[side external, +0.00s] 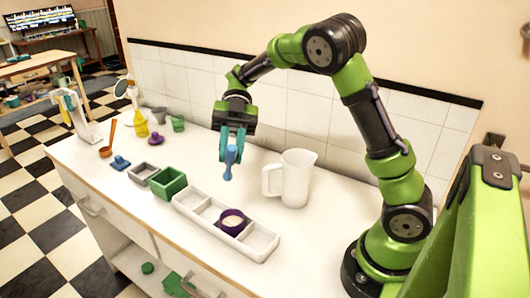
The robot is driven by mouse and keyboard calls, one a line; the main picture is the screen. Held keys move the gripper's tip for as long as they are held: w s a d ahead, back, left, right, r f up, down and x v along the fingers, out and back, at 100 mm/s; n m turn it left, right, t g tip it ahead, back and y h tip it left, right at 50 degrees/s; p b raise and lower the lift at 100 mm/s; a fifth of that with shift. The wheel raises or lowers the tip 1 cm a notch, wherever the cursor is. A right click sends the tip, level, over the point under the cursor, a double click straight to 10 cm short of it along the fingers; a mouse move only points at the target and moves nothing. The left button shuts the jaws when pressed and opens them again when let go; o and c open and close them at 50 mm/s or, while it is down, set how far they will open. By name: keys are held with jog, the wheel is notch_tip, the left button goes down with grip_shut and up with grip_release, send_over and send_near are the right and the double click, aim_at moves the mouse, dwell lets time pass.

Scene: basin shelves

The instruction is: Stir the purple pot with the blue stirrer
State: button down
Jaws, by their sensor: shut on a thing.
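My gripper (232,140) is shut on the blue stirrer (229,162). It holds the stirrer upright in the air above the counter, behind the white divided tray and left of the white pitcher. The purple pot (232,221) sits in the middle part of the white tray, with something pale inside. The stirrer is apart from the pot, up and behind it in the picture.
The white tray (265,243) lies near the counter's front edge. A white pitcher (292,178) stands to its right. A green box (169,183) and a grey box (143,172) stand left of it. Small items, including a yellow bottle (140,127), stand farther left.

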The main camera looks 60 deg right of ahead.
jog(key=shift+g+y, duration=0.3)
notch_tip(320, 180, down, 5)
jog(key=shift+r, duration=0.1)
jog(key=shift+d, duration=0.1)
notch_tip(320, 180, down, 10)
dwell(1.2)
dwell(0.5)
